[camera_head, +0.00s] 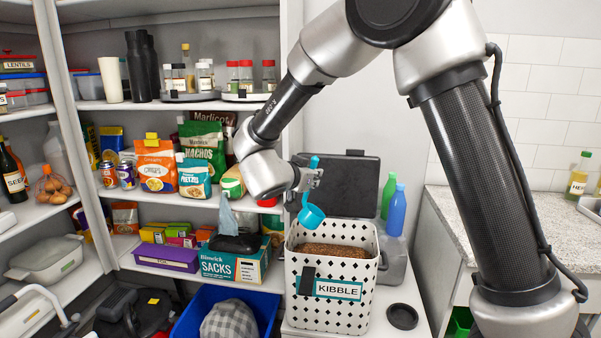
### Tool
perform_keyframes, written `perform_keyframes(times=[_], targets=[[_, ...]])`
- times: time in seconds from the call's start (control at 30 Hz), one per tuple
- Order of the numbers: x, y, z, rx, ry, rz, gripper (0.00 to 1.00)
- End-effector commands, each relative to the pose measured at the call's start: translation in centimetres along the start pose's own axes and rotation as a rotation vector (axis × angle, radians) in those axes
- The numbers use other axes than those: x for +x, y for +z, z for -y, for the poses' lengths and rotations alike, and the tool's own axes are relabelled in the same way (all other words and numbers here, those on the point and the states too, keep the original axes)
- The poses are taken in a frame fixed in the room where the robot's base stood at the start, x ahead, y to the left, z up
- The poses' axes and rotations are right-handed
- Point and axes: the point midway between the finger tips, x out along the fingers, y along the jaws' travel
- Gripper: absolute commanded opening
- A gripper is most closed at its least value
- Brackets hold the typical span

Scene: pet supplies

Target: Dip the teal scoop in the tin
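The tin (327,317) is a white container with black diamond marks and a teal-edged KIBBLE label. It stands upright with its top open, and brown kibble shows inside near the rim. The teal scoop (311,215) hangs below my gripper (311,179), with its cup above the left part of the tin's opening, apart from the kibble. My gripper is shut on the scoop's handle, which sticks up above the fingers. The fingertips are small in this view.
A dark grey panel (345,175) stands upright behind the tin. Blue and green bottles (397,212) are behind it at the right. A round black lid (402,316) lies to the right of the tin. A blue bin (188,322) and stocked shelves are at the left.

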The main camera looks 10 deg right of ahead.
Motion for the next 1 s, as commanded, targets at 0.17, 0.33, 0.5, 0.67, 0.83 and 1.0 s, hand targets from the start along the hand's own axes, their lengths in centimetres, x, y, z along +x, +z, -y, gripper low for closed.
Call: perform_keyframes(times=[0.17, 0.33, 0.5, 0.67, 0.83, 1.0], targets=[[-0.3, 0.0, 0.3, 0.008, 0.0, 0.005, 0.0], [-0.3, 0.0, 0.3, 0.008, -0.001, 0.004, 0.0], [-0.3, 0.3, 0.2, 0.006, -0.005, 0.005, 0.0], [0.0, 1.2, 0.0, 0.003, -0.005, 0.005, 0.0], [0.5, 2.5, -0.2, 0.004, -0.005, 0.005, 0.0], [0.9, 3.7, -0.5, 0.004, -0.006, 0.005, 0.0]])
